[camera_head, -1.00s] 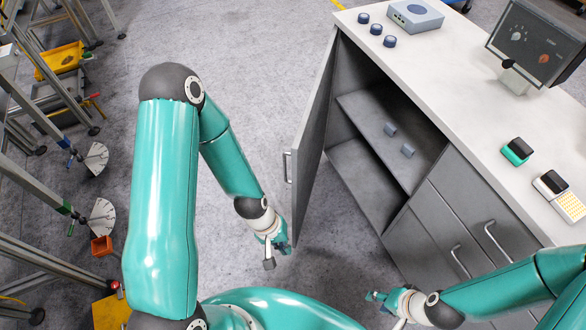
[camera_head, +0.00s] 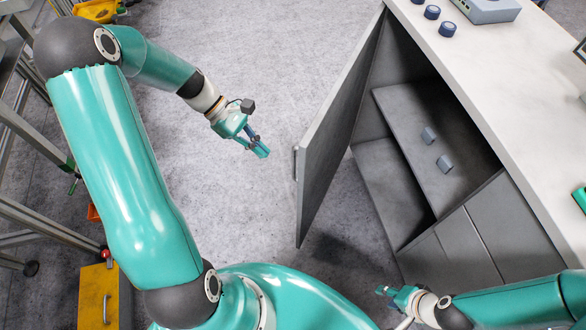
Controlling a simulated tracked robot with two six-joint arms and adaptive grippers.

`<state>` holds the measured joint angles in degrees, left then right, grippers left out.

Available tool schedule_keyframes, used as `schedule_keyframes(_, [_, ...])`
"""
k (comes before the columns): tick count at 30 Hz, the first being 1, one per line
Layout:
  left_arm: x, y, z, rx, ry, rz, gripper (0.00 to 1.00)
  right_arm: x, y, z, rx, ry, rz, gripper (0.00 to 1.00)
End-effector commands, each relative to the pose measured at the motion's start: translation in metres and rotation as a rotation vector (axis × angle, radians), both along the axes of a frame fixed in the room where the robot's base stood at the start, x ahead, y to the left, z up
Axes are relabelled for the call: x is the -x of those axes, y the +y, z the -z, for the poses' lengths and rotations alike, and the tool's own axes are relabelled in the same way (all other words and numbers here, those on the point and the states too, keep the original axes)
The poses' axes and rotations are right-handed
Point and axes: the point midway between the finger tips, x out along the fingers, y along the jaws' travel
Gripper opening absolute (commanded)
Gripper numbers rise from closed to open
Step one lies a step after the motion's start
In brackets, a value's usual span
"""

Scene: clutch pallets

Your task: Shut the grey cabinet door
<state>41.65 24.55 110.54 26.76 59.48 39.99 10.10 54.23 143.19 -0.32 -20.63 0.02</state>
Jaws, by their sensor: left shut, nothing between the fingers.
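The grey cabinet door (camera_head: 340,130) stands open, swung out to the left of the grey cabinet (camera_head: 462,245). Its handle (camera_head: 296,163) is on the outer face near the free edge. The cabinet's inside shows a shelf (camera_head: 405,105) with two small grey-blue pieces on it. My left gripper (camera_head: 262,149) is shut and empty, left of the door's outer face and apart from it. My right gripper (camera_head: 384,291) is low in front of the cabinet, touching nothing that I can see; its fingers are too small to judge.
The white countertop (camera_head: 490,80) carries dark blue knobs (camera_head: 447,30) and a grey-blue box (camera_head: 487,8). Metal frames (camera_head: 35,215) and a yellow case (camera_head: 97,297) stand at the left. The floor between my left arm and the door is clear.

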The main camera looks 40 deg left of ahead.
Motion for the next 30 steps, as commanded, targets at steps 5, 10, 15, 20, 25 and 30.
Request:
schedule_keyframes(5, [-0.005, -0.03, 0.029, 0.003, 0.004, 0.013, 0.0, 0.0, 0.0, 0.004, 0.0, 0.0, 0.0, 0.4])
schedule_keyframes(10, [-0.01, -0.055, 0.047, 0.0, 0.001, 0.014, 0.0, 0.0, 0.0, 0.005, 0.0, 0.0, 0.0, 0.4])
schedule_keyframes(15, [-0.014, -0.078, 0.045, -0.001, -0.001, 0.015, 0.0, 0.0, 0.0, 0.004, 0.0, 0.0, 0.0, 0.4])
schedule_keyframes(20, [-0.016, -0.087, 0.046, -0.001, 0.0, 0.013, 0.0, 0.0, 0.0, 0.004, 0.0, 0.0, 0.0, 0.4])
schedule_keyframes(25, [-0.016, -0.088, 0.046, -0.001, 0.0, 0.013, 0.0, 0.0, 0.0, 0.004, 0.0, 0.0, 0.0, 0.4])
schedule_keyframes(30, [-0.016, -0.088, 0.046, -0.001, 0.0, 0.013, 0.0, 0.0, 0.0, 0.004, 0.0, 0.0, 0.0, 0.4])
